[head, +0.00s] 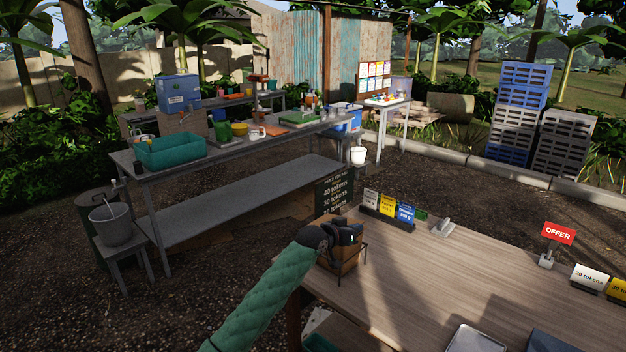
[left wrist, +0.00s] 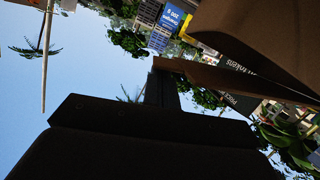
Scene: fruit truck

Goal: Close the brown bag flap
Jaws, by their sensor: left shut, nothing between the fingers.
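The brown bag (head: 345,256) stands near the left edge of the wooden table. My left arm reaches in from the left, and my left gripper (head: 347,233) is at the top of the bag, covering much of it. In the left wrist view the gripper (left wrist: 160,92) is dark, shut and empty. A brown surface (left wrist: 265,35), which looks like part of the bag, fills the upper right close to the finger. I cannot tell whether they touch. The flap's exact angle is hidden by the gripper. My right gripper is not in view.
A metal tray (head: 474,339) lies at the front. The table's middle is clear. A grey workbench (head: 225,150) stands behind.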

